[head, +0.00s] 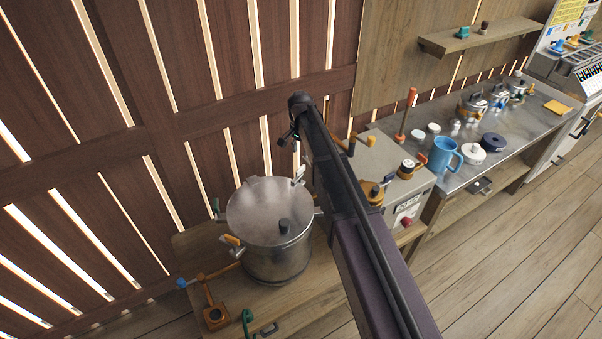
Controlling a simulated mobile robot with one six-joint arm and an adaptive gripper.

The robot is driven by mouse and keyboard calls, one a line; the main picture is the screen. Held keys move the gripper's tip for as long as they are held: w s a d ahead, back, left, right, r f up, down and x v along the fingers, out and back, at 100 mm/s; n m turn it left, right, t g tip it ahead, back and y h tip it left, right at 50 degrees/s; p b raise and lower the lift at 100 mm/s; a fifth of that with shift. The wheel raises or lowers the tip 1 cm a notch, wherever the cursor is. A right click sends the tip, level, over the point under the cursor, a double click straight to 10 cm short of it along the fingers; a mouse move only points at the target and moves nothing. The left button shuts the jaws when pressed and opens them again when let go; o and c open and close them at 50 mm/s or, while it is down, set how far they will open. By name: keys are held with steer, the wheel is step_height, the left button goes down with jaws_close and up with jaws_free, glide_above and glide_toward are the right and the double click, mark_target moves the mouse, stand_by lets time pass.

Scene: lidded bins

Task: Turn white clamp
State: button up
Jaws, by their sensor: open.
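A large metal pot (268,262) with a lid (262,207) stands on a wooden bench, with several clamps around its rim. The white clamp (299,175) is at the back right of the rim and sticks up at a tilt. An orange-and-white clamp (232,241) is at the front left, and a dark green one (216,207) at the left. My gripper (288,138) is open and empty at the end of my dark arm. In the picture it is just above the white clamp and apart from it. My arm passes close to the pot's right side and hides part of it.
A grey box (380,160) with orange handles stands right of the pot. An orange valve (214,314) and a green handle (247,322) are at the bench front. The right-hand counter holds a blue mug (441,158) and metal pots. A slatted wall (230,80) stands behind.

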mark_target(301, 167)
steer(key=shift+f+b, duration=4.15)
steer(key=shift+f, duration=0.25)
jaws_close()
